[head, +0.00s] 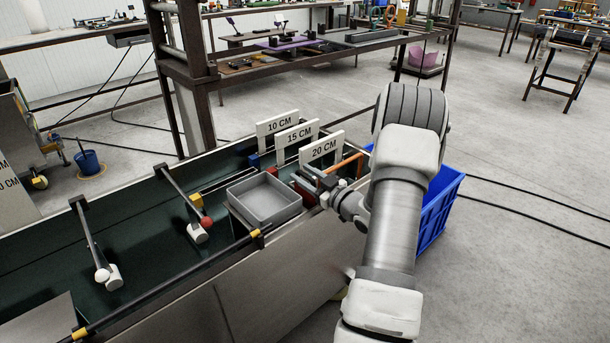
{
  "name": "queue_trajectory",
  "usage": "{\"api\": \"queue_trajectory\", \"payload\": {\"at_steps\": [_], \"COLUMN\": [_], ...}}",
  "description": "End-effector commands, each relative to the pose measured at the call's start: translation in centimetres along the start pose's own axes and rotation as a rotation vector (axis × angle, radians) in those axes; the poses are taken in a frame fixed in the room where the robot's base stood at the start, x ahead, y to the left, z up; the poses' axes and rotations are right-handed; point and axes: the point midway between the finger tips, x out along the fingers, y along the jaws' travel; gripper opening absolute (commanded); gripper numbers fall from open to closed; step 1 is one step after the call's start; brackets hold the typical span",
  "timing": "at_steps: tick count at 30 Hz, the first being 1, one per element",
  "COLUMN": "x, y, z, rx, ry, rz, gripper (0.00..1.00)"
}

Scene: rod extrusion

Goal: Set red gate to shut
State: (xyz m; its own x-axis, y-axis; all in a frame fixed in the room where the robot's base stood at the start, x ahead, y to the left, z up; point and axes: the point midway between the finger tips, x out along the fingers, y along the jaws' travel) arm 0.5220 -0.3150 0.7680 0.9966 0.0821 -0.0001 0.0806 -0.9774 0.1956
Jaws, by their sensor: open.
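The red gate shows as a dark bar with a red ball knob (206,222) and a pale cylindrical end piece. The bar (182,194) slants from a black post at the trough's back edge toward its middle. From this view I cannot tell whether it counts as open or shut. A similar bar with a white knob (102,276) is to its left. My gripper (314,184) is open at the right end of the trough, just below the 20 CM sign, well right of the red knob. Its fingertips are small and partly confused with the rods there.
A grey tray (265,222) sits between the red gate and my gripper. Signs marked 10 CM (278,124), 15 CM (297,135) and 20 CM (323,149) stand behind. A yellow block (196,200) is beside the red knob. A blue crate (436,212) stands right, behind my arm.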

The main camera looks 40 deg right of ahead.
Motion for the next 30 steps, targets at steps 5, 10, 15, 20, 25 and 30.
{"api": "queue_trajectory", "payload": {"at_steps": [5,10,15,20,25,30], "x": [-1.9,-5.8,-10.1,-13.7,-16.2,-17.3], "y": [0.1,0.2,0.2,0.2,0.1,0.1], "z": [-0.1,-0.2,-0.2,-0.1,0.0,0.0], "rx": [0.0,0.002,0.001,0.001,0.0,0.0], "ry": [-0.003,-0.004,-0.004,-0.003,-0.002,-0.001], "rz": [0.002,0.005,0.005,0.006,0.004,0.002], "gripper": [0.47,0.47,0.47,0.47,0.47,0.47]}}
